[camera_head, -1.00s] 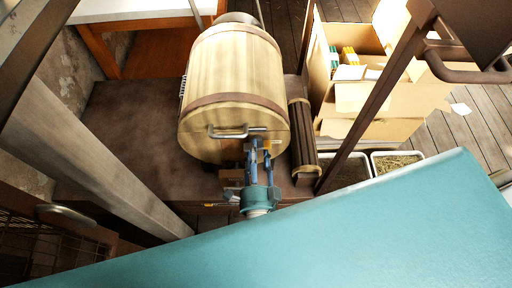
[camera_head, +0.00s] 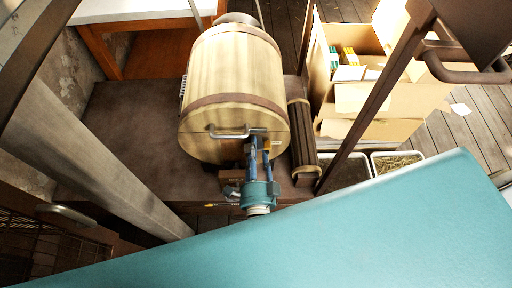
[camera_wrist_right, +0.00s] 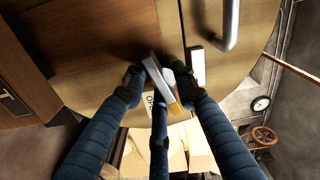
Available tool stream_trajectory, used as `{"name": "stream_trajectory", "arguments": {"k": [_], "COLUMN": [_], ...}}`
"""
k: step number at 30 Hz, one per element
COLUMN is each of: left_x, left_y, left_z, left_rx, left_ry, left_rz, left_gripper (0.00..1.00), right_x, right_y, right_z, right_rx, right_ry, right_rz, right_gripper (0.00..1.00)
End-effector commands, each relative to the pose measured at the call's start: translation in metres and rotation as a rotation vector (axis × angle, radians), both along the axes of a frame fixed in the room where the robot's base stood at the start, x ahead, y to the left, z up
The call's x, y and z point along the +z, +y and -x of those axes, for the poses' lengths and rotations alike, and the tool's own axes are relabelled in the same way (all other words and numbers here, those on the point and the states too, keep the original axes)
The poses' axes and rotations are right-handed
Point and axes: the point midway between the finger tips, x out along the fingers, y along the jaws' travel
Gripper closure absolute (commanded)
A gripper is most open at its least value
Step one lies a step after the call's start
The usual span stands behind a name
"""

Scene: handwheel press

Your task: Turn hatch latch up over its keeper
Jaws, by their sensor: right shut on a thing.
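A wooden barrel (camera_head: 232,70) lies on its side, its round front end facing me, with a metal handle (camera_head: 229,133) across it. The handle also shows in the wrist view (camera_wrist_right: 229,25). My right gripper (camera_head: 259,148) is at the front end, just right of and below the handle. In the wrist view its blue fingers (camera_wrist_right: 163,84) are shut on the latch (camera_wrist_right: 158,70), a slim metal bar with an orange part near its lower end. A pale metal plate (camera_wrist_right: 198,67), seemingly the keeper, is right of the latch, apart from it. The fingers hide part of the latch. My left gripper is not in view.
The barrel rests on a dark brown bench (camera_head: 135,130). A dark roll of slats (camera_head: 302,137) stands close on its right. An open cardboard box (camera_head: 375,100) and shallow trays (camera_head: 395,163) are farther right. A grey post (camera_head: 85,140) rises at left.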

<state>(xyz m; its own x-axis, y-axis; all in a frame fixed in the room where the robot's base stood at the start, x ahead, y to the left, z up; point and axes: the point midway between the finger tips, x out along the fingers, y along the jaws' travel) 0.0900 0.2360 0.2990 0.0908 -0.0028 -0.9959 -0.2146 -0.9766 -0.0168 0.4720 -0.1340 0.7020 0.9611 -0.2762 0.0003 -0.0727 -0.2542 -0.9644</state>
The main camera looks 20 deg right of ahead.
Motion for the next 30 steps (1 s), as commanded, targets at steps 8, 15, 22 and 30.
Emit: {"name": "stream_trajectory", "arguments": {"k": [8, 15, 22, 30], "left_x": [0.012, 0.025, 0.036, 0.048], "left_y": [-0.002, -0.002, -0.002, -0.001], "left_z": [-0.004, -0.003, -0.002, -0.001], "left_rx": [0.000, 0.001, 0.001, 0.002], "left_ry": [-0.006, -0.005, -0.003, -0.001], "left_rz": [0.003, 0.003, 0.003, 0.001], "left_gripper": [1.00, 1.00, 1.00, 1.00], "right_x": [-0.001, -0.001, -0.001, -0.001], "right_y": [-0.002, -0.003, -0.004, -0.006], "right_z": [0.002, 0.003, 0.003, 0.003], "right_rx": [-0.004, -0.002, -0.001, -0.001], "right_ry": [0.057, 0.120, 0.180, 0.250], "right_rz": [0.170, 0.386, 0.598, 0.843], "right_gripper": [0.98, 0.98, 0.98, 0.98]}}
